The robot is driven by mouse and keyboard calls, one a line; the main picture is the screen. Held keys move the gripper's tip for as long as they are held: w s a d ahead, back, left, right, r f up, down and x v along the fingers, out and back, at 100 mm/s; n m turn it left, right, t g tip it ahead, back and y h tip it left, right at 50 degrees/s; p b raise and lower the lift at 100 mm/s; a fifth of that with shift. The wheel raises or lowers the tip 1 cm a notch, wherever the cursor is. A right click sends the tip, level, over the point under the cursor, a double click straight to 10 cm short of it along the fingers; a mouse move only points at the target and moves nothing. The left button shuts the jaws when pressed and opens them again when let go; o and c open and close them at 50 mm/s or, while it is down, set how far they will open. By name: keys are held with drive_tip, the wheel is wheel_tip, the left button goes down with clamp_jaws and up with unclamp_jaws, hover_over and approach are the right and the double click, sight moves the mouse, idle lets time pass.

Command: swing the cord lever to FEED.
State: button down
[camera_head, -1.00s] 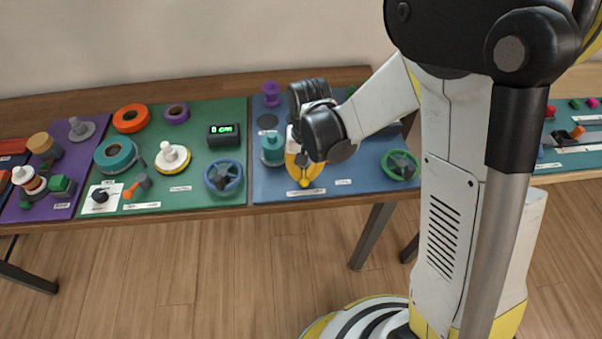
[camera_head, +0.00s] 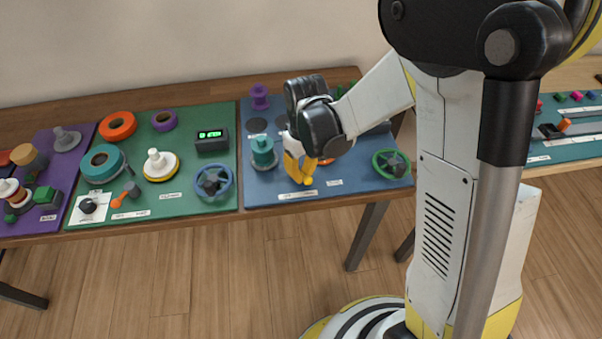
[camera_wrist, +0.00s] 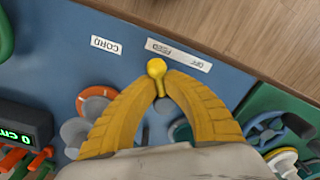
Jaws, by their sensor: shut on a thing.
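The cord lever shows in the wrist view as a yellow ball knob (camera_wrist: 156,68) on a short stem between my fingertips. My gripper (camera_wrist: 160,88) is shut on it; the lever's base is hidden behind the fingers. In the head view my yellow gripper (camera_head: 300,170) reaches down to the front of the blue board (camera_head: 262,193). The OFF/FEED label (camera_wrist: 178,54), upside down in the wrist view, lies just beyond the knob. The knob stands nearer its FEED end. A CORD label (camera_wrist: 106,45) lies beside it.
A teal spool (camera_head: 263,152) stands left of my gripper and a green handwheel (camera_head: 391,163) right of it. A green board to the left holds a blue handwheel (camera_head: 214,181) and a display box (camera_head: 211,139). The board's front strip is mostly clear.

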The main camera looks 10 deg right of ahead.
drive_tip(key=shift+s+d, duration=0.1)
idle(0.3)
drive_tip(key=c, duration=1.4)
unclamp_jaws()
wheel_tip(320, 180, up, 12)
drive_tip(key=shift+d, duration=0.15)
drive_tip(key=s+d+r+m+t, duration=0.6)
drive_tip(key=s+d+r+t, duration=0.1)
drive_tip(key=s, duration=0.5)
drive_tip(key=shift+s+d, duration=0.15)
drive_tip(key=shift+d, duration=0.65)
